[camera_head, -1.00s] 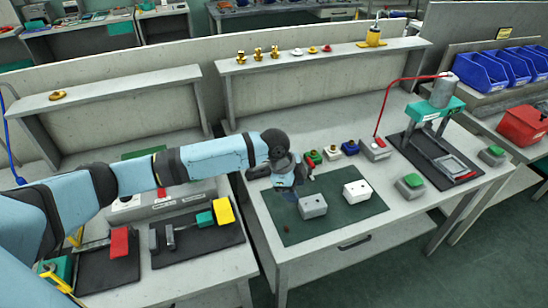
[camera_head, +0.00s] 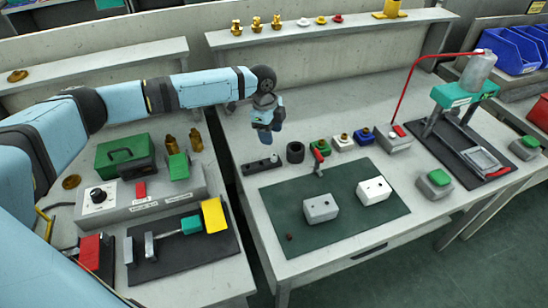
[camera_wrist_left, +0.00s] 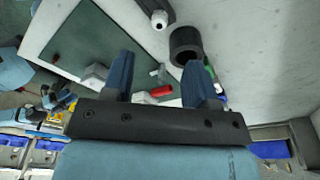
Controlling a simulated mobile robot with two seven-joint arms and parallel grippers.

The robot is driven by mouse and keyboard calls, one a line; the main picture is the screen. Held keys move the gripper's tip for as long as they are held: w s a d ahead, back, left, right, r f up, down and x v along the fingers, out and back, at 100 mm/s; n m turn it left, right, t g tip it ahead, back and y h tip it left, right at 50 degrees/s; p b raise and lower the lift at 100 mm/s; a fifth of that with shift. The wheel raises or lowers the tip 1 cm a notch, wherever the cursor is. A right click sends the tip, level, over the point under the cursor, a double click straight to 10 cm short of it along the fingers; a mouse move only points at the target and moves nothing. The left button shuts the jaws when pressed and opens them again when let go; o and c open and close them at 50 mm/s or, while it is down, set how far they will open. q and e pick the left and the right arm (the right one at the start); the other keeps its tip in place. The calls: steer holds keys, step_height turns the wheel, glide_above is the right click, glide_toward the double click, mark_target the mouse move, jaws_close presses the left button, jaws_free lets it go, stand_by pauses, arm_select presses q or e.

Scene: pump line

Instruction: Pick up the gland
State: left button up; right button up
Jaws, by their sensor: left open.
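A small pale fitting (camera_wrist_left: 159,19), which looks like the gland, sits at the end of a black block in the left wrist view. In the head view the black block (camera_head: 262,165) lies on the bench just left of the green mat, and the fitting (camera_head: 275,157) is tiny there. My left gripper (camera_head: 265,135) hangs above the bench behind this block. Its blue fingers (camera_wrist_left: 160,62) are open with nothing held between them, and the fitting appears beyond their tips. My right gripper is not in view.
A dark hollow cylinder (camera_head: 295,152) stands beside the block. A red-handled part (camera_head: 318,155), a grey block (camera_head: 320,208) and a white block (camera_head: 373,190) are on or near the green mat (camera_head: 290,225). Brass fittings (camera_head: 256,24) stand on the shelf behind. Bare bench lies behind the cylinder.

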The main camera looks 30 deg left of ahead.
mark_target(274, 155)
arm_select(q)
step_height(274, 155, down, 3)
steer(key=shift+w+d+r, duration=0.1)
steer(key=shift+d, duration=0.05)
steer(key=shift+f, duration=0.5)
steer(key=f, duration=0.5)
steer(key=shift+d, duration=0.3)
steer(key=shift+r, duration=0.1)
jaws_close()
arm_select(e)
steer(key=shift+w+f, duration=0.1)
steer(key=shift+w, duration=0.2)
